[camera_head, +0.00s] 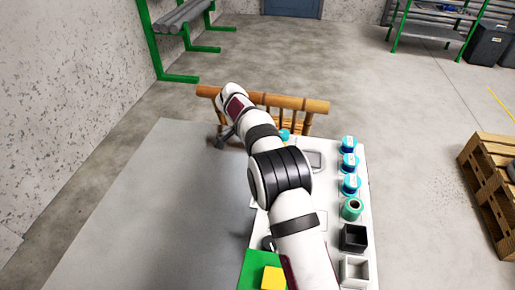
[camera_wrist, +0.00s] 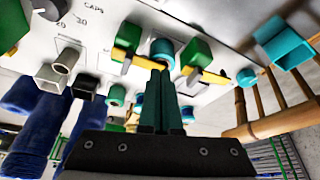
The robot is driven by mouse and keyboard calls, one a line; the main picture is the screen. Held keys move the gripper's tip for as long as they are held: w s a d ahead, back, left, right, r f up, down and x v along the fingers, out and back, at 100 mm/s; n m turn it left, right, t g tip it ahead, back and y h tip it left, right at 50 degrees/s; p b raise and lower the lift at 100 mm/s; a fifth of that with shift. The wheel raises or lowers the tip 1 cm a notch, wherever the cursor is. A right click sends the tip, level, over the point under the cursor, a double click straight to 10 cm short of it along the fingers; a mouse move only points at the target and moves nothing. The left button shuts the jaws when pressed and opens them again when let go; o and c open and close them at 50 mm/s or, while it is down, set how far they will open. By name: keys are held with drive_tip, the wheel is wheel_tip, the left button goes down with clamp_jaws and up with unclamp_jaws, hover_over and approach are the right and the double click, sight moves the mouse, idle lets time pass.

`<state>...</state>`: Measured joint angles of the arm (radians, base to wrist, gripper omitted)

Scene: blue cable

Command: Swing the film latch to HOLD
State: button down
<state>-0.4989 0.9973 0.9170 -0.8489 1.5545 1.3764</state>
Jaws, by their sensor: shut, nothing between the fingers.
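In the wrist view my gripper (camera_wrist: 162,78) is shut and empty. Its dark fingers stand together in front of a white panel (camera_wrist: 115,22). Near the fingertips are a yellow bar (camera_wrist: 138,62), a teal round part (camera_wrist: 163,49) and two green blocks (camera_wrist: 131,36) on either side. Grey tabs (camera_wrist: 193,76) sit by the bar on both sides. I cannot tell which part is the film latch, and no HOLD mark is readable. Whether the fingertips touch anything is unclear. In the head view my arm hides much of the white panel (camera_head: 330,141).
Blue-capped containers (camera_head: 349,162), a green roll (camera_head: 352,209), a black box (camera_head: 353,238) and a grey box (camera_head: 354,270) line the panel's right side. A bamboo rack (camera_head: 305,104) stands at the far end. The grey table (camera_head: 150,210) is clear on the left.

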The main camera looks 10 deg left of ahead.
drive_tip(key=v, duration=0.9)
drive_tip(key=shift+r, duration=0.2)
drive_tip(key=s+d+r+n+g+y, duration=0.25)
drive_tip(key=s+d+r+n, duration=0.4)
drive_tip(key=s+d, duration=0.75)
drive_tip(key=s+d+f+n+y, duration=0.1)
drive_tip(key=s+d+f, duration=0.1)
drive_tip(key=s, duration=0.9)
drive_tip(key=s+d+f+n+y, duration=0.1)
drive_tip(key=s+d+f+y, duration=0.1)
drive_tip(key=s, duration=0.9)
drive_tip(key=shift+s+f+t, duration=0.25)
drive_tip(key=shift+f+t, duration=0.1)
drive_tip(key=shift+f, duration=0.5)
